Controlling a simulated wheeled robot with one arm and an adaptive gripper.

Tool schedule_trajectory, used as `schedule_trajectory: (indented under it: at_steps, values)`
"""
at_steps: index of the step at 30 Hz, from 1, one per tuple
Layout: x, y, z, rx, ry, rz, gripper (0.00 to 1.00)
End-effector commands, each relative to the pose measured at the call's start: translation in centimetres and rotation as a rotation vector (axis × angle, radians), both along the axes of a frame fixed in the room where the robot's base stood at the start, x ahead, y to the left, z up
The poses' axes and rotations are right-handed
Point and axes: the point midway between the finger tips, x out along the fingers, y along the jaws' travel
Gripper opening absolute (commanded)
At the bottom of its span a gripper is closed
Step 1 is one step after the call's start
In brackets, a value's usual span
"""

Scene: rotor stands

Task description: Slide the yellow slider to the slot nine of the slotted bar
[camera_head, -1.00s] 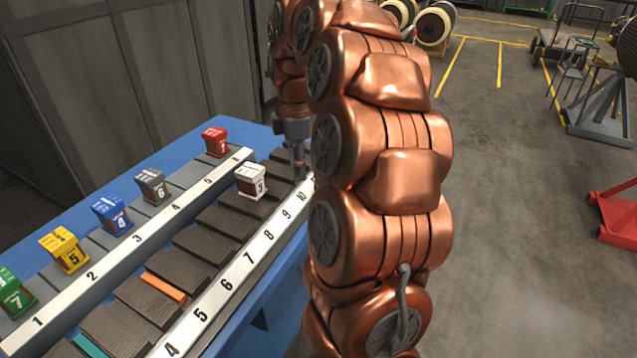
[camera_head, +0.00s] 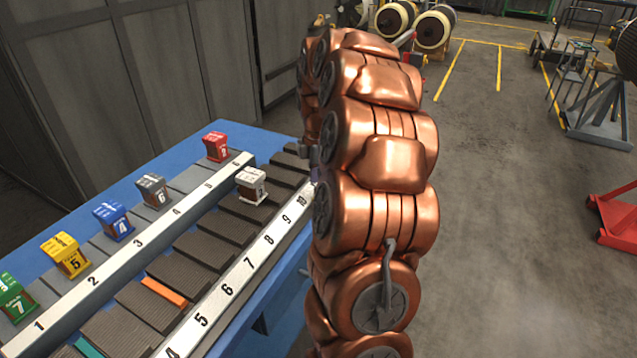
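The yellow slider (camera_head: 67,254) is a small block marked 5. It sits in the far row of the blue bench, behind numbers 1 and 2 of the far number strip. The slotted bar has a white front strip (camera_head: 252,262) with numbers from 4 up to 10 in view; number 9 is near its right end, just left of my arm. My gripper is mostly hidden behind my copper arm. Only a grey sliver (camera_head: 314,160), seemingly part of it, shows at the arm's left edge near the bar's right end. Its fingers and anything between them are hidden.
Green (camera_head: 16,299), blue (camera_head: 113,221), grey (camera_head: 153,190) and red (camera_head: 217,147) blocks share the yellow slider's row. A white block (camera_head: 251,185) marked 3 stands on the dark ribbed slots. Orange (camera_head: 164,292) and teal (camera_head: 88,346) strips show lower left. A dark panelled wall stands behind.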

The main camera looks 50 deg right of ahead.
Motion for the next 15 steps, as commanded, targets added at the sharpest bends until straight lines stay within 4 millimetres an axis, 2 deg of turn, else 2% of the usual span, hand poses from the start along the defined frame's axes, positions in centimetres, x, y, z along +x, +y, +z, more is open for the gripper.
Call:
schedule_trajectory:
  at_steps: [6, 14, 15]
  values:
    - [0.02, -0.01, -1.07, -0.001, -0.002, 0.0, 0.51]
    - [0.03, 0.01, -1.18, 0.0, -0.002, 0.0, 0.51]
    - [0.02, 0.01, -1.19, 0.0, -0.001, 0.0, 0.48]
